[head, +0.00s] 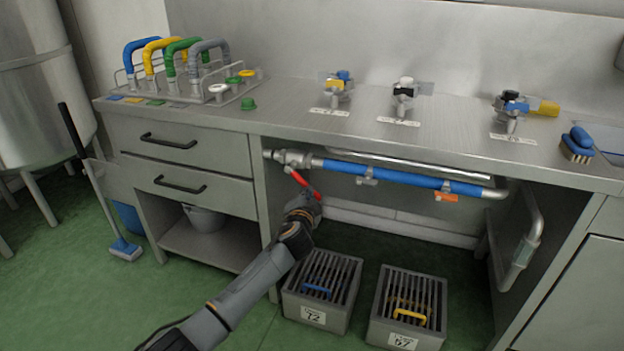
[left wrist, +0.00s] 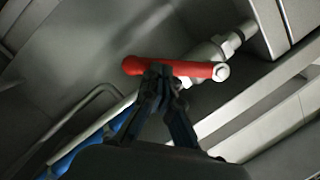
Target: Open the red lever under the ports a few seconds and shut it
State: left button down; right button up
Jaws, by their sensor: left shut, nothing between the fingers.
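The red lever (head: 304,183) sits below the counter, near the left end of the pipe with the blue sleeve (head: 390,178). In the head view it slants down to the right from its valve. My left gripper (head: 312,198) reaches up to its lower end. In the left wrist view the red lever (left wrist: 182,69) lies across the picture, with its round pivot at the right. The left gripper's fingertips (left wrist: 160,72) are shut together and overlap the lever's free part; whether they touch it I cannot tell. Three ports (head: 338,92) stand on the counter above. My right gripper is not in view.
Two grated boxes stand on the floor below, one with a blue handle (head: 316,288) and one with a yellow handle (head: 408,315). An orange tag (head: 447,197) hangs on the pipe. A drawer unit (head: 185,165) stands left, a bent pipe (head: 527,245) right.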

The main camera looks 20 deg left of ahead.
pick_arm(q)
jog(key=shift+w+a+f+m+t+y+b, duration=0.1)
jog(key=shift+a+f+m+t+y+b, duration=0.15)
jog(key=shift+a+f+m+b, duration=0.55)
jog(key=shift+s+a+f+m+t+y+b, duration=0.15)
jog(key=shift+a+m+b, duration=0.45)
jog(key=shift+m+b, duration=0.6)
jog(key=shift+w+a+f+m+t+y+b, duration=0.15)
jog(key=shift+a+f+m+t+y+b, duration=0.15)
jog(key=shift+a+f+m+b, duration=0.65)
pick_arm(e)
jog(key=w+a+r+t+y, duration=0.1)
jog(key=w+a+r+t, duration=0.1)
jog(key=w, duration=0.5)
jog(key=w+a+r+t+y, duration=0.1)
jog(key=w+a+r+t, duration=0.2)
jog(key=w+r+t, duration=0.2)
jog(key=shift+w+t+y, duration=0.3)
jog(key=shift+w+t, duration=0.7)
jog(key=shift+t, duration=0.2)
pick_arm(q)
jog(key=shift+d+r+m, duration=0.2)
jog(key=shift+r+m, duration=0.15)
jog(key=shift+r, duration=0.1)
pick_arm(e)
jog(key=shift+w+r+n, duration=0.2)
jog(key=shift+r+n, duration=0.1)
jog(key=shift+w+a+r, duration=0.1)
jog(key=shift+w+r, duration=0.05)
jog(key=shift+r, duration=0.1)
